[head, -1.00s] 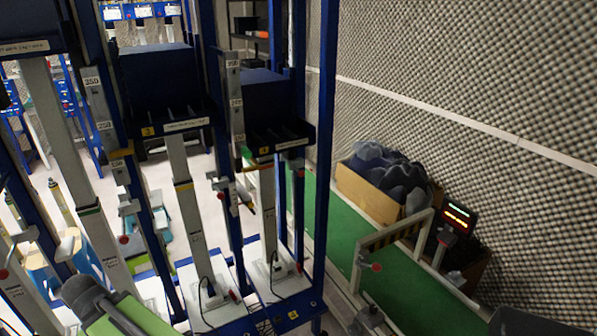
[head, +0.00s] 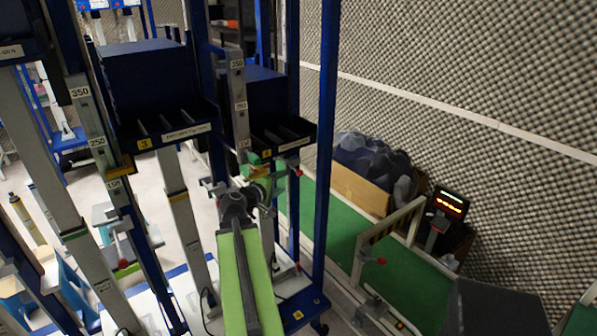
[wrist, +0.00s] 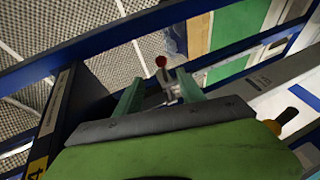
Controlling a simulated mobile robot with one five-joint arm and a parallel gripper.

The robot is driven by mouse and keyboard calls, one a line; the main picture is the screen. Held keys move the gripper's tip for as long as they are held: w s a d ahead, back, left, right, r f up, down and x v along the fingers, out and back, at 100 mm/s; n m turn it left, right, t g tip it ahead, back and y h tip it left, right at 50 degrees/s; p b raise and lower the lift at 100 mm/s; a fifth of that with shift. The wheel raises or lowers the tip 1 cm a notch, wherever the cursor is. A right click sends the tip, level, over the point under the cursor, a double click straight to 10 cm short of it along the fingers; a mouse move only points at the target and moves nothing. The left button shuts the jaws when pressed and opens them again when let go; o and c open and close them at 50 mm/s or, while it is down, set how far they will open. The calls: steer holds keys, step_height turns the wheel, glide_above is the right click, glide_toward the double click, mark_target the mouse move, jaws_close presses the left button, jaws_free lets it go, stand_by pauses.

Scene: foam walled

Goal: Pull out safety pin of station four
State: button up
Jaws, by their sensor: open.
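Station four is the rightmost rack, with a dark blue bin and a yellow "4" label (head: 267,154) in the head view. The same label (wrist: 38,168) shows at the lower left of the wrist view. A small red-knobbed pin (head: 298,172) sits on the post just below the bin. In the wrist view its red ball (wrist: 160,61) tops a metal fitting. My gripper (head: 265,177) is raised at this post, just left of the knob. In the wrist view my gripper (wrist: 158,88) is open, its green fingers on either side of the fitting. Contact cannot be told.
Blue uprights (head: 326,130) stand close to the right of the post. Station three's bin (head: 150,85) is to the left. A green conveyor (head: 340,235), a cardboard box (head: 358,190) and a lit display (head: 450,203) are to the right, along the foam wall.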

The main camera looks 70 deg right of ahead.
steer(key=b+x, duration=0.3)
steer(key=x, duration=1.2)
steer(key=shift+d+f, duration=0.2)
steer(key=shift+d, duration=0.15)
steer(key=shift+c, duration=0.5)
jaws_close()
